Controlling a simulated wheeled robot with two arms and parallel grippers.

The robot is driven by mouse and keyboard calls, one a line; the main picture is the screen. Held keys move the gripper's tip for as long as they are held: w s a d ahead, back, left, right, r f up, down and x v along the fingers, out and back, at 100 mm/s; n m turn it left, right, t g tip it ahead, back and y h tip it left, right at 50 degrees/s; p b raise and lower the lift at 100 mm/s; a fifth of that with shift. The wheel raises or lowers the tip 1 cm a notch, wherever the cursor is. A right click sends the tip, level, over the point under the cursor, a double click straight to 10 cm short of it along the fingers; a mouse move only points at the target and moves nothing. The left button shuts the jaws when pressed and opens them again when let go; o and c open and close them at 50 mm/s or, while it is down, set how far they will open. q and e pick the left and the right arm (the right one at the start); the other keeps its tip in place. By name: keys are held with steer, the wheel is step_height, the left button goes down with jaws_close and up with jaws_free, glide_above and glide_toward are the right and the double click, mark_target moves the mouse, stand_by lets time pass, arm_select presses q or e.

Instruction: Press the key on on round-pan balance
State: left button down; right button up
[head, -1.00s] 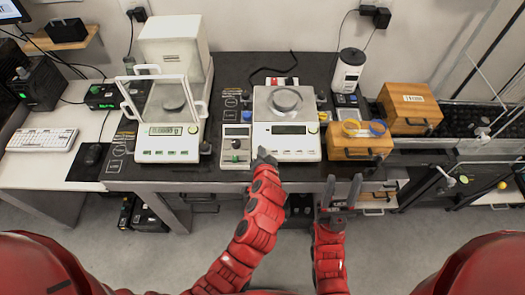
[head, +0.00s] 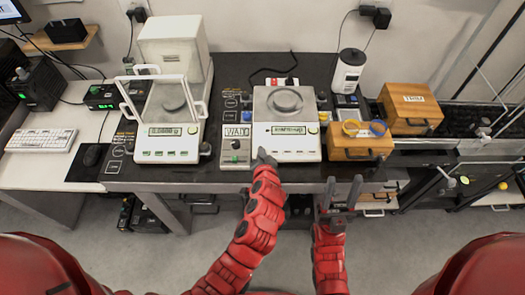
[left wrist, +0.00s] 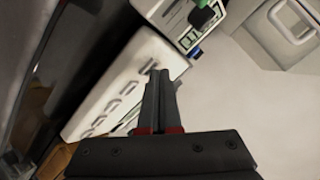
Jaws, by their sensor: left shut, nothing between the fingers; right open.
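The round-pan balance (head: 285,147) stands at the middle of the dark table, with a round metal pan (head: 285,101) on top and a display (head: 288,130) showing characters on its front. My left gripper (head: 263,156) is shut and empty, with its tips at the balance's front left corner. In the left wrist view the shut fingers (left wrist: 160,78) overlap the edge of the white balance front (left wrist: 113,85), which bears a row of keys. Whether the tips touch a key cannot be told; the key labels are unreadable. My right gripper (head: 343,186) is open and empty in front of the table.
A glass-shielded balance (head: 168,145) is further left. A wooden box (head: 358,150) with rings on it stands to the right. The floor in front is clear.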

arm_select(q)
steer(key=shift+s+r, duration=0.2)
steer(key=shift+r, duration=0.4)
steer(key=shift+r, duration=0.1)
steer(key=r+p, duration=0.1)
steer(key=s+r+p, duration=0.1)
steer(key=r, duration=0.1)
steer(key=r+p, duration=0.1)
steer(key=shift+s+r, duration=0.25)
steer(key=shift+r, duration=0.05)
stand_by(0.6)
